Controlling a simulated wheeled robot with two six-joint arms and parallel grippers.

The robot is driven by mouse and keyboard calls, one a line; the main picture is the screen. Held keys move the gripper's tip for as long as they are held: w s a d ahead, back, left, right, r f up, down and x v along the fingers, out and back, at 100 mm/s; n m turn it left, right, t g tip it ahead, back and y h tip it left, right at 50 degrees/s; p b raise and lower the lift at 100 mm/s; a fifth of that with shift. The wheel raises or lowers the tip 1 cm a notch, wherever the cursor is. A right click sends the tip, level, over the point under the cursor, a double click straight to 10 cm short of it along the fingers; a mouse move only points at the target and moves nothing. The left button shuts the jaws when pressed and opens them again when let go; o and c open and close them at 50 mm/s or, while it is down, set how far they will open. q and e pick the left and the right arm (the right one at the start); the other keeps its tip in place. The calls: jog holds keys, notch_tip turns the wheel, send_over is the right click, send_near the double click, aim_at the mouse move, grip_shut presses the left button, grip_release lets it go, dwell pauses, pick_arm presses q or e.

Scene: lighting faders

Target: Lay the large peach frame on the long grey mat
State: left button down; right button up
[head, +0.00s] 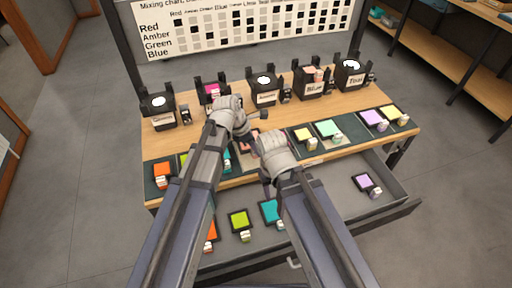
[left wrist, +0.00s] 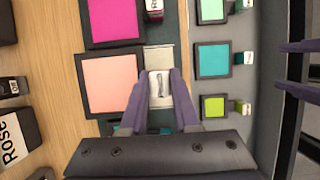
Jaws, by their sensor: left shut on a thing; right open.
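The large peach frame (left wrist: 110,85) has a dark border and a pale labelled block (left wrist: 158,88) on its front side. In the left wrist view my left gripper (left wrist: 160,76) is shut on that block. In the head view the frame is mostly hidden behind my arms. I cannot tell whether it touches the surface below. The long grey mat (left wrist: 182,25) runs along the table's front edge, with the frame over or beside it and partly over bare wood. My right gripper is open and empty; its fingers show at the edge of the left wrist view (left wrist: 298,58).
A magenta frame (left wrist: 113,20) lies close beside the peach one. Labelled stands, including Rose (left wrist: 12,140), line the table's back. The open drawer (head: 335,180) holds lime (head: 240,222), teal (head: 269,211) and purple (head: 364,181) frames. Other frames lie along the front strip.

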pick_arm(q)
jog(key=shift+f+b, duration=0.4)
jog(key=shift+f, duration=0.25)
jog(key=shift+f+b, duration=1.3)
jog(key=shift+f, duration=0.05)
jog(key=c, duration=0.6)
grip_release()
jog(key=shift+o, duration=0.2)
jog(key=shift+r, duration=0.15)
jog(key=w+p+v, duration=0.1)
jog(key=p+v, duration=0.6)
jog(key=shift+s+r, duration=0.35)
jog(key=shift+s, duration=0.2)
jog(key=shift+a+r+p, duration=0.1)
jog(key=shift+a+p, duration=0.05)
jog(key=shift+p, duration=0.15)
notch_tip(320, 180, up, 7)
jog(key=p, duration=0.7)
send_over(256, 155)
jog(key=a, duration=0.3)
jog(key=shift+w+d, duration=0.1)
jog(key=shift+w, duration=0.05)
